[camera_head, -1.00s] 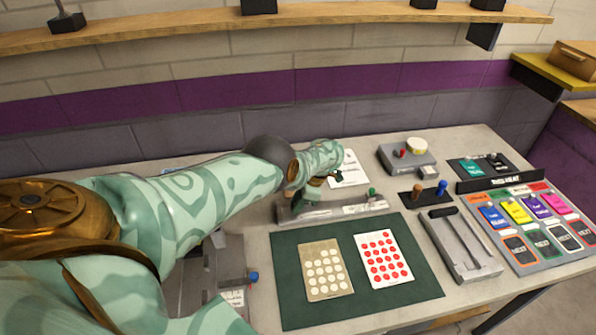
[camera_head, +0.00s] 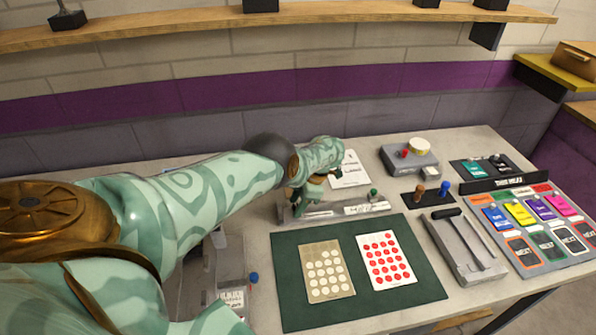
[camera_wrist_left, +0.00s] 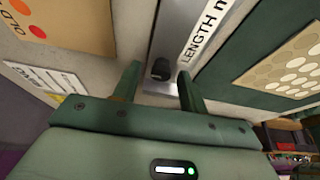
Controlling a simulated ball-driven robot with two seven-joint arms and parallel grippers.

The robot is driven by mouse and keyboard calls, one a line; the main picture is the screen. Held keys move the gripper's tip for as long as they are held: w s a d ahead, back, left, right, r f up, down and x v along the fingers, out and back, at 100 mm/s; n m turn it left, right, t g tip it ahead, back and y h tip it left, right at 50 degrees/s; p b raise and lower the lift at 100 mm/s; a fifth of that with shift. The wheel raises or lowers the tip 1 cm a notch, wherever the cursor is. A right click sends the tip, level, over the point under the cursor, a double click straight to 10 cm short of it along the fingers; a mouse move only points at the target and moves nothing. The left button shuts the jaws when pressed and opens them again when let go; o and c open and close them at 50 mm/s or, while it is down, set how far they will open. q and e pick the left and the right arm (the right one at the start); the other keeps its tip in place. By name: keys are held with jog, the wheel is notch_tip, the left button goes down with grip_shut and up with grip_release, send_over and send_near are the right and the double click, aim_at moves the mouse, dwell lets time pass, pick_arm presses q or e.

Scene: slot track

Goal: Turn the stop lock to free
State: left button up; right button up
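A long grey track (camera_head: 340,212) with a white label lies along the table behind the green mat. A green knob (camera_head: 373,193) stands near its right end. My left gripper (camera_head: 308,200) is over the track's left part, fingers pointing down. In the left wrist view my left gripper (camera_wrist_left: 158,78) is open, its fingers either side of a small dark knob (camera_wrist_left: 160,70) on the grey track beside a "LENGTH" label (camera_wrist_left: 203,35). Contact with the knob cannot be told. No part is clearly marked as the stop lock. My right gripper is not in view.
The green mat (camera_head: 290,260) holds a tan card (camera_head: 326,272) and a white card with red dots (camera_head: 386,260). A grey slider unit (camera_head: 466,250), two posts (camera_head: 432,192) and a card panel (camera_head: 540,235) stand to the right. A grey device with a blue knob (camera_head: 254,277) is at left.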

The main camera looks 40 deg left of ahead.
pick_arm(q)
jog(key=p+v, duration=0.3)
jog(key=v, duration=1.3)
jog(key=shift+r, duration=0.2)
